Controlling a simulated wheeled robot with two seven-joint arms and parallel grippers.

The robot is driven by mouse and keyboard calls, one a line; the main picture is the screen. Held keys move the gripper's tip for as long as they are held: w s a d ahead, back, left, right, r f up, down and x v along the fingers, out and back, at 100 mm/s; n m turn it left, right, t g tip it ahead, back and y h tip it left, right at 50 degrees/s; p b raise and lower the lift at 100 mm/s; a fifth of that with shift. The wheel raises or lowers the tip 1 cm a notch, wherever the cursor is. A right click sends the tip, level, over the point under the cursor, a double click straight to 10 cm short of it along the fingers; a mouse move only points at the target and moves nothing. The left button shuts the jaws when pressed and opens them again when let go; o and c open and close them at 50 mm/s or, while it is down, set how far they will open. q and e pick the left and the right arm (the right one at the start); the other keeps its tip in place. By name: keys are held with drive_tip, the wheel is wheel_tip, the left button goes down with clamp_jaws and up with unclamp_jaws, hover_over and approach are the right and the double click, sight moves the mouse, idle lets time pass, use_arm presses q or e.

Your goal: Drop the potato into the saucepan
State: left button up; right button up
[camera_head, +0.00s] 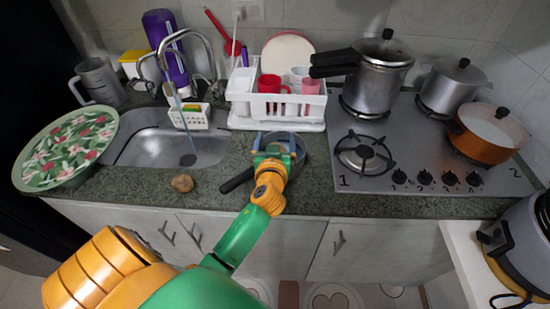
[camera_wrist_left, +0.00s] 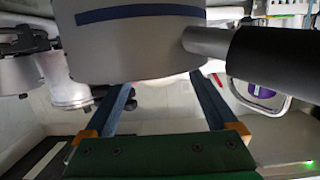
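The brown potato (camera_head: 182,183) lies on the green-grey counter in front of the sink, left of the saucepan. My right gripper is out of view.
The sink (camera_head: 150,145) is behind the potato, with a floral tray (camera_head: 65,145) to its left. A white dish rack (camera_head: 275,110) with cups stands behind the saucepan. The stove (camera_head: 420,160) on the right holds a pressure cooker (camera_head: 380,85) and other pots.

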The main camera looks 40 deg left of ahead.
use_arm(q)
drive_tip(key=shift+s, duration=0.1)
drive_tip(key=shift+s+d, duration=0.2)
drive_tip(key=shift+s, duration=0.1)
drive_tip(key=b+v, duration=0.1)
drive_tip(key=v, duration=0.5)
drive_tip(key=shift+s+r, duration=0.1)
